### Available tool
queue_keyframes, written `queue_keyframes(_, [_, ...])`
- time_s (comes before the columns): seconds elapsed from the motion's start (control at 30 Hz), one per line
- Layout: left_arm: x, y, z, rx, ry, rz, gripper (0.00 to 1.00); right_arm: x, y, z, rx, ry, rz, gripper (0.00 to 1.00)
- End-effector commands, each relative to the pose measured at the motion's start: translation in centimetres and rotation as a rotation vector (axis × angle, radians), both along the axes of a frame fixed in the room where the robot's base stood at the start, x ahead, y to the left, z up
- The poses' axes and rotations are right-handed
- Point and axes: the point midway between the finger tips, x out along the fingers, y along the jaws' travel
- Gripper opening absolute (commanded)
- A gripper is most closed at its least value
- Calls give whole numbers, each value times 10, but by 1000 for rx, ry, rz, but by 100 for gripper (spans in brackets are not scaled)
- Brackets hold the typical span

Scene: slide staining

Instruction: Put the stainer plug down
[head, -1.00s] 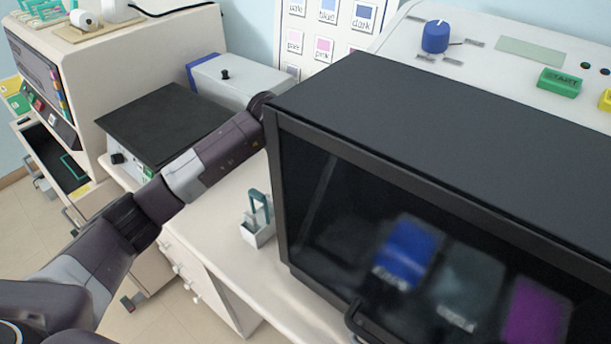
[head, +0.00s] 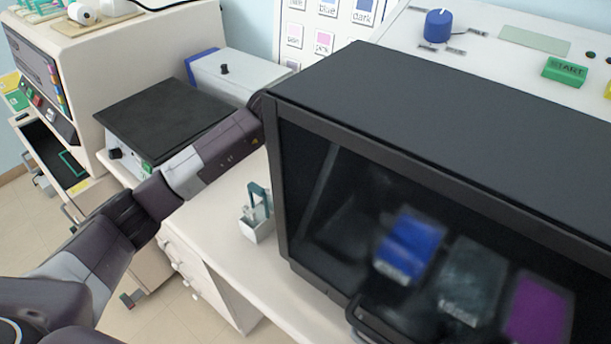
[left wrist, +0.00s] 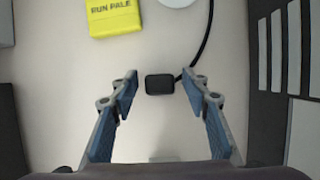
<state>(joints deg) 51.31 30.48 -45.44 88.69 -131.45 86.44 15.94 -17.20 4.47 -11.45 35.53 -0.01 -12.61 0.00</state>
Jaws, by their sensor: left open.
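The stainer plug (left wrist: 159,84) is a small black block in the left wrist view, with a black cord (left wrist: 203,42) running up from its right side. It lies against a pale surface. My left gripper (left wrist: 158,82) is open, with one blue-padded finger on each side of the plug and a visible gap to both. In the head view my left arm reaches in from the left and passes behind the black-windowed stainer (head: 430,130), so its gripper and the plug are hidden there. My right gripper is in neither view.
A yellow "RUN PALE" block (left wrist: 113,17) is above the plug in the left wrist view. In the head view a small white holder with a green handle (head: 257,226) stands on the bench left of the stainer. A black-topped device (head: 165,115) is behind my arm.

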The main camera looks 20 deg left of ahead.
Motion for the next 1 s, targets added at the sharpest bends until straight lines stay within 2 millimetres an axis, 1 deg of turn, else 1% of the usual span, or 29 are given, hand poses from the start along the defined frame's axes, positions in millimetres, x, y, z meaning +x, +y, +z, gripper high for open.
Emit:
queue_keyframes(0.13, [0, 0, 3, -1, 0, 0, 43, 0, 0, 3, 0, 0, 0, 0])
queue_keyframes(0.27, [0, -1, 15, -2, 1, -1, 43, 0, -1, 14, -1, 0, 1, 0])
queue_keyframes(0.3, [-1, 0, 19, -1, -1, -1, 43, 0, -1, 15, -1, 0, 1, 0])
queue_keyframes(0.33, [-2, 1, 22, 0, -5, -1, 43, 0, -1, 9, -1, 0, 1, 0])
queue_keyframes(0.6, [-25, 11, 80, 0, -5, 0, 43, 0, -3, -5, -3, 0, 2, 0])
queue_keyframes(0.7, [-32, 13, 97, 0, -4, -1, 43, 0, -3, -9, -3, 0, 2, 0])
queue_keyframes(0.83, [-38, 16, 113, -1, -3, 0, 43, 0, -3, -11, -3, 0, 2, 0])
queue_keyframes(1.0, [-42, 17, 122, 0, -1, 0, 43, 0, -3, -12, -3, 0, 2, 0])
